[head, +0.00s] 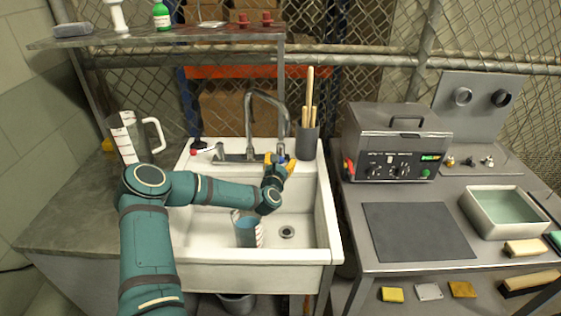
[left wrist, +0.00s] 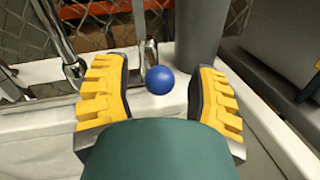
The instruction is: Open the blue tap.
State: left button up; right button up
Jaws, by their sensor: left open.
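The blue tap shows as a round blue knob (left wrist: 160,80) in the left wrist view, between my two yellow fingers and apart from both. In the head view, only a bit of blue (head: 282,159) shows at the right end of the tap fitting, largely covered by my gripper. My left gripper (head: 280,162) is open at the back rim of the white sink, with a finger on either side of the knob. The steel spout (head: 249,118) rises just left of it. My right gripper is in neither view.
A grey pot (head: 307,142) with wooden handles stands close to the right of the knob. A blue cup (head: 246,231) is in the sink (head: 325,205). A jug (head: 128,138) stands on the left counter, and a grey metal device (head: 395,140) on the right bench.

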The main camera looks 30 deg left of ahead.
pick_arm(q)
jog(key=shift+w, duration=0.1)
grip_shut()
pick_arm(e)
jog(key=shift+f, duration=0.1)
pick_arm(q)
jog(key=w+d+n+g+y+b, duration=0.4)
jog(key=w+n+g+y+b, duration=0.2)
jog(key=n+g+y+b, duration=0.2)
jog(key=shift+w+d+n+g+y, duration=0.4)
jog(key=shift+n+g+y, duration=0.4)
jog(key=shift+g+y, duration=0.35)
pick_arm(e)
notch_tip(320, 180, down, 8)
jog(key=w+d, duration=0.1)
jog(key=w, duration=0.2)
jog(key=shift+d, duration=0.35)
pick_arm(q)
grip_release()
